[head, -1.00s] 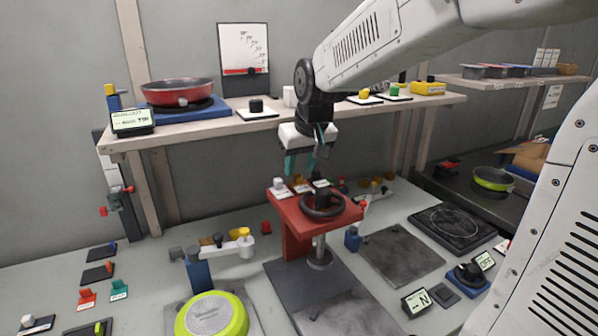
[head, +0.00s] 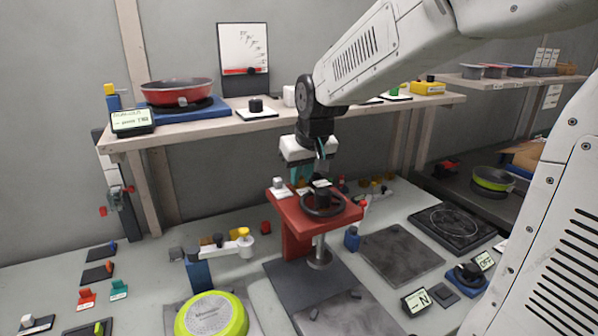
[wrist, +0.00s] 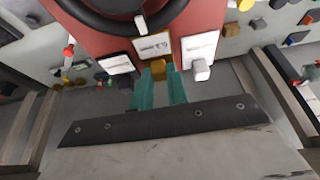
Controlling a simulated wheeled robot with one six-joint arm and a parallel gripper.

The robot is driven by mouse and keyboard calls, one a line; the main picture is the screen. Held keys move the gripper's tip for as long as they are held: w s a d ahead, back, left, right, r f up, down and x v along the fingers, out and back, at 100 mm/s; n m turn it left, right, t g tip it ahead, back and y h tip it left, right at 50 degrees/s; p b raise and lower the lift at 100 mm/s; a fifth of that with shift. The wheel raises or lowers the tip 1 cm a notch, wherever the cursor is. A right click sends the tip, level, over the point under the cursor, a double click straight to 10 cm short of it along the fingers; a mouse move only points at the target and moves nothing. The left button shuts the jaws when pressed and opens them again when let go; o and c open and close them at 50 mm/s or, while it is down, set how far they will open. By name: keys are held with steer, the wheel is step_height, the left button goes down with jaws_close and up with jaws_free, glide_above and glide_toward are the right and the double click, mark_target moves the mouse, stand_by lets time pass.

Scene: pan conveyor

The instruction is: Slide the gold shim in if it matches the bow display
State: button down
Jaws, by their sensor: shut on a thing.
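The gold shim (wrist: 158,69) has a gold tab that shows in the wrist view, at the edge of the red stand and just below a white label card (wrist: 153,45). My gripper (wrist: 160,77) has its teal fingers shut on that tab. In the head view my gripper (head: 301,174) is low behind the red stand (head: 293,212), and the gold shim is hidden there. A small display (head: 132,121) stands at the left end of the shelf; its text is too small to read for certain, so I cannot tell whether it is the bow display.
On the red stand, a white tab (wrist: 201,70) with its card sits right of my fingers, and another card (wrist: 116,63) sits left. A black handwheel (head: 323,203) tops the stand. The shelf (head: 190,135) with a red pan (head: 177,91) runs behind. A green pan (head: 212,317) lies front left.

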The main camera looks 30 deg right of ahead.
steer(key=shift+s, duration=0.75)
steer(key=c, duration=1.4)
jaws_free()
steer(key=shift+o, duration=0.2)
steer(key=shift+r, duration=0.1)
steer(key=v, duration=0.7)
steer(key=shift+s+r, duration=0.25)
steer(key=shift+r, duration=0.05)
